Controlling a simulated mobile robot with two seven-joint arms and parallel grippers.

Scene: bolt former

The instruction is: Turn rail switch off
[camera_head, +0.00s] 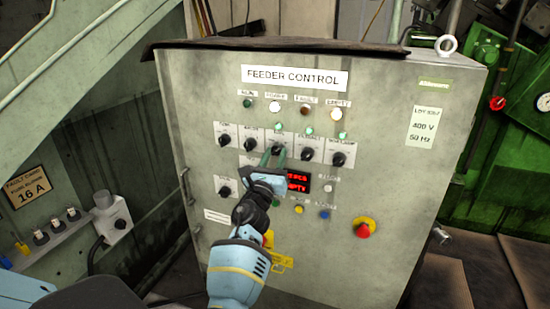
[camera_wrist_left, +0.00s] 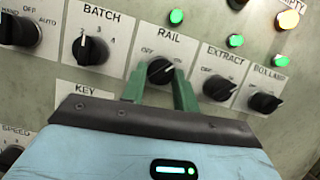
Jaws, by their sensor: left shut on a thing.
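The rail switch (camera_wrist_left: 160,70) is a round black knob on a white plate labelled RAIL, with OFF at its upper left. Its pale pointer mark leans to the upper right, away from OFF. A green lamp (camera_wrist_left: 176,17) above it is lit. My left gripper (camera_wrist_left: 160,80) has its two green fingers on either side of the knob, shut on it. In the head view the left gripper (camera_head: 274,158) reaches up to the rail switch (camera_head: 277,150) in the middle of the knob row. My right gripper is not in view.
The grey FEEDER CONTROL cabinet (camera_head: 400,215) carries neighbouring knobs close by, BATCH (camera_wrist_left: 90,50) on the left and EXTRACT (camera_wrist_left: 218,88) on the right. A red display (camera_head: 298,182) sits below. A red emergency button (camera_head: 363,229) is at lower right.

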